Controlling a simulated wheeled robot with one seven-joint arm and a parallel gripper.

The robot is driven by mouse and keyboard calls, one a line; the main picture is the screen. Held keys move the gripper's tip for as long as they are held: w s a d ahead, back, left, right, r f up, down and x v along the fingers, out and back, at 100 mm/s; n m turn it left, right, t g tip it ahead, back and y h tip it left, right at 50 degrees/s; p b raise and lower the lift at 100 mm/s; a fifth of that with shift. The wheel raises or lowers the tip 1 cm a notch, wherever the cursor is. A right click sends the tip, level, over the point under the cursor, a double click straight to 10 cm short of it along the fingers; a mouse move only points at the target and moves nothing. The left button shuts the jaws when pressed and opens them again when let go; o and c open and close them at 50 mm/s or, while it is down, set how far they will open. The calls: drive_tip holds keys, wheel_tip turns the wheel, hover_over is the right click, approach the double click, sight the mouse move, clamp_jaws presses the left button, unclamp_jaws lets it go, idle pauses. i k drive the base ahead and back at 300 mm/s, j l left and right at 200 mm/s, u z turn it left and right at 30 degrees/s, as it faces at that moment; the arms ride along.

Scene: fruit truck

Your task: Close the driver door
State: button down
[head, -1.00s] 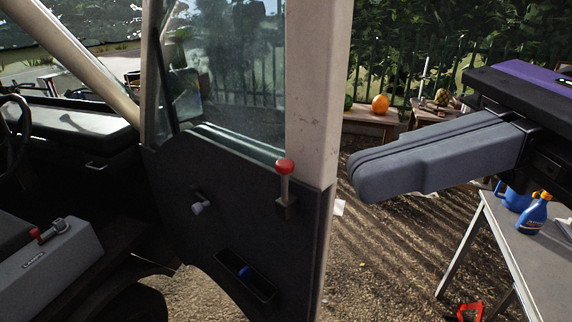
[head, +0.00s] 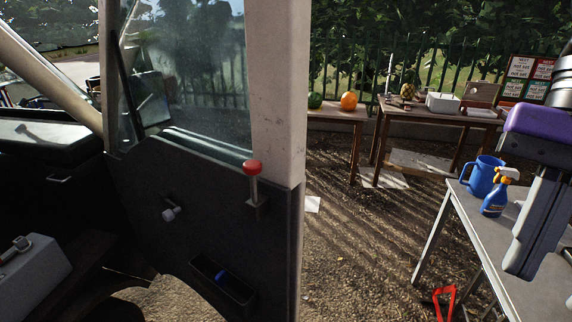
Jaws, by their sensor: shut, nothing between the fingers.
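The driver door (head: 200,225) stands open in the head view, with gravel showing between it and the cab. Its dark inner panel carries a red-knobbed lever (head: 252,180), a small grey window crank (head: 170,212) and a pocket (head: 222,282) with a blue thing in it. A glass window (head: 205,75) and a pale frame post (head: 278,90) rise above the panel. My gripper (head: 520,268) is at the right edge, grey fingers pointing down, shut and empty. It is well apart from the door and overlaps the grey table in the picture.
The grey table (head: 455,215) at right holds a blue jug (head: 482,175) and a blue spray bottle (head: 495,198). A red tool (head: 444,300) lies below. Wooden tables (head: 440,118) with fruit stand behind, before a fence. Open gravel (head: 355,245) lies between door and grey table.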

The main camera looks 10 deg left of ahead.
sight(213, 232)
drive_tip(key=i+j, duration=0.25)
drive_tip(key=j, duration=0.15)
drive_tip(key=i+j, duration=0.25)
drive_tip(key=j, duration=0.15)
drive_tip(key=i+j, duration=0.55)
drive_tip(key=j, duration=0.25)
